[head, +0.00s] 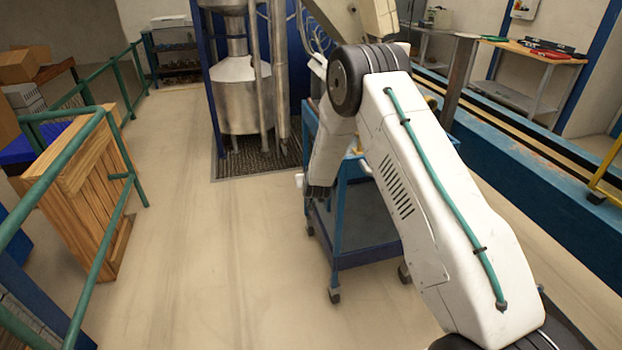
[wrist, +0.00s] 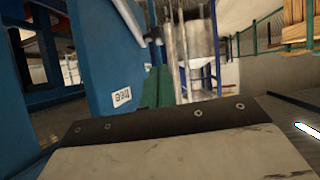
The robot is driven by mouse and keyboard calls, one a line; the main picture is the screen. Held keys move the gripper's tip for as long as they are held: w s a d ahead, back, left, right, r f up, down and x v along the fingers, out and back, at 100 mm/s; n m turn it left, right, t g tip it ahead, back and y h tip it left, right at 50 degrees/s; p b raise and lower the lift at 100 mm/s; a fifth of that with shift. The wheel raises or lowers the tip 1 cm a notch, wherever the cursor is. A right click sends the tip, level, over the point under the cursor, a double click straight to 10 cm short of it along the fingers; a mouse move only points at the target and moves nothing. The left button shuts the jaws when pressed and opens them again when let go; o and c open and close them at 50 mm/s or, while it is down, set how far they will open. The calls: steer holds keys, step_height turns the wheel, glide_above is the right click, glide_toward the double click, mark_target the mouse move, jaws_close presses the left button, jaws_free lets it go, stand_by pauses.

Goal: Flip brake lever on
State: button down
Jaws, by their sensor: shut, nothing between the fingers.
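I cannot make out a brake lever in either view. My gripper (head: 319,196) is small and dark in the head view, at the lower end of my white arm, in front of the blue cart's left side. It is shut and empty. In the wrist view a blue panel (wrist: 105,50) with a small white printed label (wrist: 121,98) stands close by on the left. A green upright part (wrist: 158,88) shows beside it; I cannot tell what it is.
The blue cart (head: 362,262) stands on casters behind my arm. A steel tank (head: 243,105) stands beyond it on a dark grating. Green railings (head: 112,160) and a wooden crate (head: 95,215) line the left. The floor between (head: 210,270) is clear.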

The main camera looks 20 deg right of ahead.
steer(key=shift+v, duration=1.75)
steer(key=shift+w, duration=0.1)
steer(key=s+a+f+g+y, duration=0.1)
steer(key=s+a+f+g, duration=0.15)
steer(key=s, duration=0.25)
steer(key=s+a+f+g+y, duration=0.1)
steer(key=s+g, duration=0.3)
steer(key=s, duration=0.2)
steer(key=s+r+g, duration=0.1)
steer(key=s+r, duration=1.1)
steer(key=s, duration=0.3)
steer(key=s+r+n+g, duration=0.1)
steer(key=s+r+g, duration=0.1)
steer(key=s+r, duration=0.9)
steer(key=s+r+g, duration=0.1)
steer(key=s+r, duration=1.1)
steer(key=s, duration=0.7)
steer(key=shift+r+n+y, duration=0.35)
steer(key=shift+n+y, duration=0.05)
